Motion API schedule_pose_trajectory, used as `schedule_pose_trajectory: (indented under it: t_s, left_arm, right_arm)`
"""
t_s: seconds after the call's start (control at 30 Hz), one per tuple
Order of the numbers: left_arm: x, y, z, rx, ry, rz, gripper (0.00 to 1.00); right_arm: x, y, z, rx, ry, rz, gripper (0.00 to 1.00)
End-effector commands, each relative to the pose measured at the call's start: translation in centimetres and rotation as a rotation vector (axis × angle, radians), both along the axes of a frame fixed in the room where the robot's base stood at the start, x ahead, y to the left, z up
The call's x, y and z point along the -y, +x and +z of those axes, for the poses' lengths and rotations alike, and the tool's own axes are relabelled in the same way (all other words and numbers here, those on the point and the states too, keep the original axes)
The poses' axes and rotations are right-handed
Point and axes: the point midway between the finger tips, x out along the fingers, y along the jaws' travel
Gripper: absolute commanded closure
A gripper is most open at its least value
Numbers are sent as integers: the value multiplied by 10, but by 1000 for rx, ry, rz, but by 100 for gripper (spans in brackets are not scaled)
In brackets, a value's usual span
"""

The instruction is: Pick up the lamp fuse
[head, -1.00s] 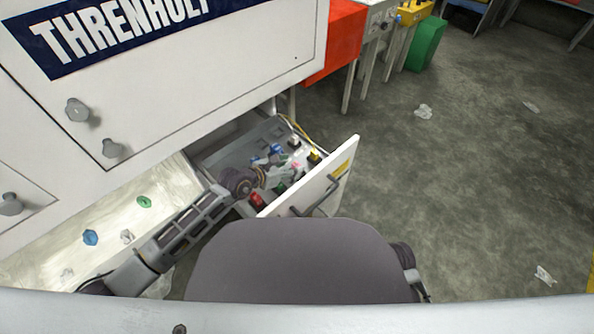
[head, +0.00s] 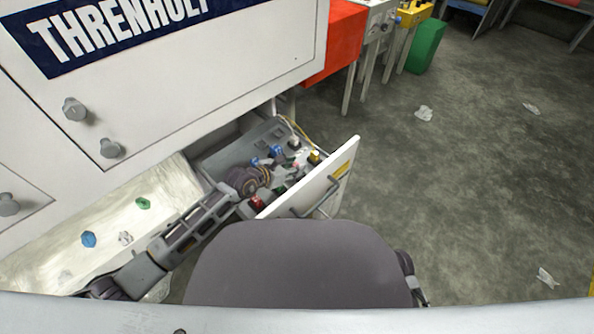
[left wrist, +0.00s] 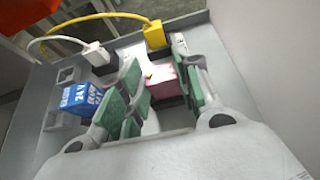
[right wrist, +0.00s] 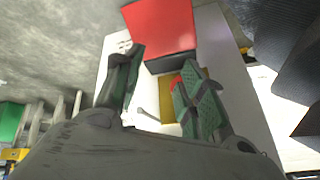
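The open drawer holds several fuse-like blocks; no label that I can read says lamp. A pink-red block (left wrist: 164,88) stands between the fingers of my left gripper (left wrist: 156,78) in the left wrist view. That gripper is open, with its green pads on either side of the block, and I cannot tell whether they touch it. In the head view my left gripper (head: 277,176) reaches down into the drawer and partly hides its contents. My right gripper (right wrist: 160,85) is open, with nothing held between its fingers.
A blue 24 V block (left wrist: 82,98) sits left of my left gripper. A white plug (left wrist: 96,54) and a yellow plug (left wrist: 154,35) with cables stand behind. The drawer front (head: 338,180) has a handle (head: 318,200). Open floor (head: 450,190) lies to the right.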

Motion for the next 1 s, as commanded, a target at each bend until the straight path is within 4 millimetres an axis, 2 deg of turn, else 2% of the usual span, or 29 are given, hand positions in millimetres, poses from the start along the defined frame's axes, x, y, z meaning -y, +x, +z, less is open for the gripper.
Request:
schedule_pose_trajectory:
  t_s: [0.03, 0.17, 0.47, 0.67, 0.73, 0.83, 1.0]
  left_arm:
    - [0, 0, 0, 0, 0, 0, 78]
    - [0, 0, 0, 0, 0, 0, 92]
    - [0, 0, 1, 0, 0, 0, 93]
    - [0, 0, 11, 1, -1, 0, 93]
    - [0, 0, 17, 1, -1, 0, 93]
    - [0, 0, 27, 1, 0, 0, 93]
    - [0, 0, 50, 2, -1, 0, 93]
  right_arm:
    - [0, 0, 0, 0, 0, 0, 60]
    - [0, 0, 0, 0, 0, 0, 60]
    - [0, 0, 1, -1, 0, 0, 60]
    - [1, -2, 6, -14, -10, 4, 60]
    - [2, -3, 11, -22, -18, 8, 60]
    - [3, 2, 30, -22, -31, 16, 60]
    - [9, -1, 47, -52, -61, 25, 60]
